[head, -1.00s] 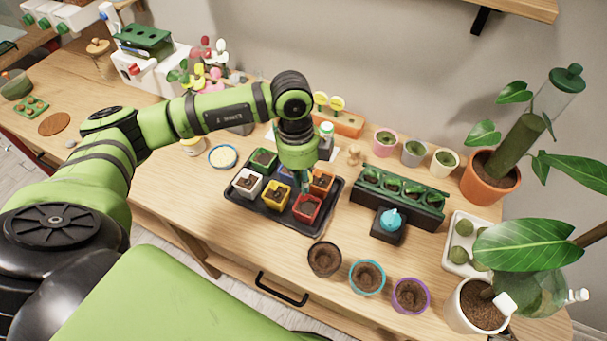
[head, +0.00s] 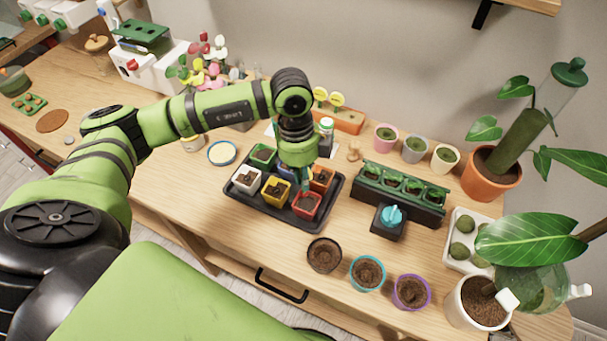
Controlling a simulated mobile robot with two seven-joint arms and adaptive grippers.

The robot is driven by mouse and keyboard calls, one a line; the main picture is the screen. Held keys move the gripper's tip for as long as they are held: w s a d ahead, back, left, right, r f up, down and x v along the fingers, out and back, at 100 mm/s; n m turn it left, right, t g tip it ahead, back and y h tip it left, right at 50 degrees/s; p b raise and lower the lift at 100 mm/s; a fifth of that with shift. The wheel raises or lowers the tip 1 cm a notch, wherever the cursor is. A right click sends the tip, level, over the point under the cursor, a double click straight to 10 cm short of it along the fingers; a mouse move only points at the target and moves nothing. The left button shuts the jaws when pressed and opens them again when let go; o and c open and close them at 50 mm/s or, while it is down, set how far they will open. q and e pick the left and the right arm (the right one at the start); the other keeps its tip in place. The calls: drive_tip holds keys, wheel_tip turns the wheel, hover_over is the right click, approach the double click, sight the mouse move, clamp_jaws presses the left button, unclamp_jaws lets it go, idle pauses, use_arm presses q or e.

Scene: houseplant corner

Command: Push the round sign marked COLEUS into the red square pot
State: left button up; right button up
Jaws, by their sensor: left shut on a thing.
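The red square pot (head: 307,205) stands in the black tray, in the row nearest me, with dark soil in it. My left gripper (head: 305,184) points down just above the far side of this pot. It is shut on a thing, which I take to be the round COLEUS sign. The sign's face and lettering are hidden by the gripper, and I cannot tell whether its stake touches the soil. My right gripper is out of view.
The black tray (head: 263,214) also holds white (head: 246,179), yellow (head: 276,188), green and orange (head: 321,179) pots close by. Two round yellow signs (head: 337,99) stand in an orange holder behind. Round soil pots (head: 324,255) stand in front, right of the tray.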

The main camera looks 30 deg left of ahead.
use_arm(q)
drive_tip(key=shift+f+b, duration=1.6)
drive_tip(key=shift+f, duration=0.3)
idle(0.4)
drive_tip(key=o, duration=1.2)
drive_tip(key=shift+r, duration=0.15)
drive_tip(key=shift+r+p, duration=2.65)
drive_tip(key=shift+r, duration=0.8)
drive_tip(key=shift+f, duration=0.1)
